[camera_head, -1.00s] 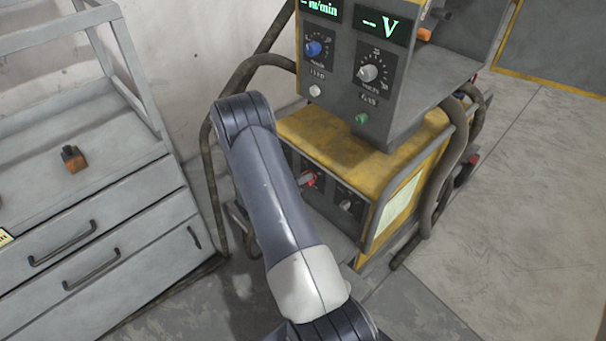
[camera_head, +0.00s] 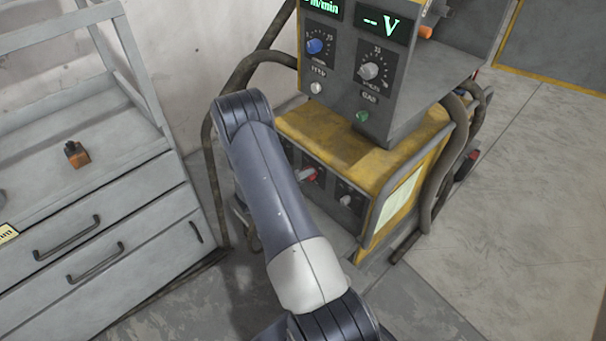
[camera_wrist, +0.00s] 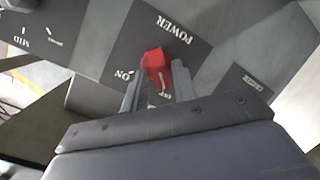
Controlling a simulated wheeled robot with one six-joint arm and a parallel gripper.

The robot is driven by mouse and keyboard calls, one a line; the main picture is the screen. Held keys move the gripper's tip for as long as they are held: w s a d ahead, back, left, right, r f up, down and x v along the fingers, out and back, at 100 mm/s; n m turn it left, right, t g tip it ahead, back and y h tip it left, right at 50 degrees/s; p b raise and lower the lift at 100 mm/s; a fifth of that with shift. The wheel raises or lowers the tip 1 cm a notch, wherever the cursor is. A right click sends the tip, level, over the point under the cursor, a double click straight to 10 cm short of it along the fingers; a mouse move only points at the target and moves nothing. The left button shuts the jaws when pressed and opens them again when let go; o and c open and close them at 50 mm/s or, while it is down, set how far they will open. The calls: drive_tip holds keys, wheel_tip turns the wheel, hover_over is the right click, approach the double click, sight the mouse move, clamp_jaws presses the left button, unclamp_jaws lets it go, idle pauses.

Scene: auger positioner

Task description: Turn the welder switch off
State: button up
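The red power switch (camera_wrist: 154,64) is a rotary knob on the dark welder panel, under the word POWER, which appears upside down in the wrist view. Its white mark points toward the bottom of that view, near small lettering; the word ON is to its left. My gripper (camera_wrist: 158,88) is open, with one finger on each side of the knob. A narrow gap shows at the left finger; I cannot tell whether the right finger touches. In the head view the red switch (camera_head: 308,174) shows on the lower front of the yellow welder (camera_head: 345,140); my arm hides the gripper there.
A grey control unit (camera_head: 400,95) with dials and green displays stands on the welder. Thick hoses (camera_head: 455,150) hang at its right and another behind. A grey drawer cabinet (camera_head: 100,215) stands at left. The floor at right (camera_head: 520,210) is clear.

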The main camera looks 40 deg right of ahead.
drive_tip(key=shift+o, duration=1.1)
drive_tip(key=v, duration=1)
drive_tip(key=shift+a, duration=0.4)
drive_tip(key=shift+r, duration=0.1)
drive_tip(key=x, duration=1)
drive_tip(key=shift+d, duration=0.4)
